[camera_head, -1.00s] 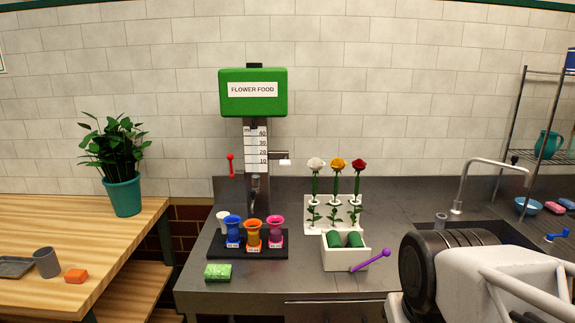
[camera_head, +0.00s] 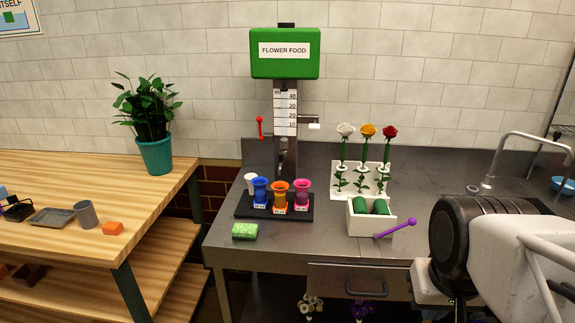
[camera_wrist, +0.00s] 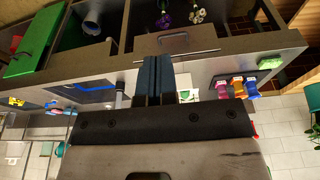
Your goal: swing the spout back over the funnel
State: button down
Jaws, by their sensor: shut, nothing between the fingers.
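The flower food dispenser (camera_head: 285,54) stands at the back of the counter, a green box on a column with a measuring scale (camera_head: 285,108). A small metal spout (camera_head: 282,157) seems to hang low on the column, behind the coloured vases. Its exact direction is too small to tell. A red lever (camera_head: 260,127) is on the column's left and a white-ended handle (camera_head: 314,126) on its right. I cannot make out a funnel for certain. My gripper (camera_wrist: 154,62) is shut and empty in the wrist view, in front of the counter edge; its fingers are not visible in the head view.
A dark tray (camera_head: 245,212) holds blue (camera_head: 261,190), orange (camera_head: 280,195) and pink (camera_head: 302,193) vases.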

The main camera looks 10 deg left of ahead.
dwell(0.4)
jog(key=c, duration=1.3)
grip_release()
jog(key=shift+w+a, duration=0.15)
jog(key=shift+o, duration=1.2)
jog(key=shift+w+a+y, duration=0.2)
jog(key=shift+w+y, duration=0.05)
jog(key=shift+y, duration=0.05)
jog(key=shift+o, duration=0.2)
jog(key=w+a+r+m+y, duration=0.1)
jog(key=w+a+m+y, duration=0.5)
jog(key=w+a, duration=0.5)
jog(key=shift+w+a+r+g, duration=0.15)
jog(key=shift+w+r+g, duration=0.25)
jog(key=shift+w, duration=0.85)
jog(key=w+a+m+t+y, duration=0.1)
jog(key=w+a+m+y, duration=0.25)
jog(key=w, duration=0.35)
jog(key=w+a+m+t+y, duration=0.1)
jog(key=w+a+m+y, duration=0.2)
jog(key=w, duration=0.5)
jog(key=m+t, duration=0.8)
jog(key=m, duration=0.6)
send_near(281, 159)
jog(key=w+a, duration=0.2)
jog(key=w, duration=0.1)
jog(key=shift+s+d+r+y, duration=0.15)
jog(key=shift+s+r+y, duration=0.1)
jog(key=shift+r, duration=0.1)
jog(key=shift+w, duration=0.1)
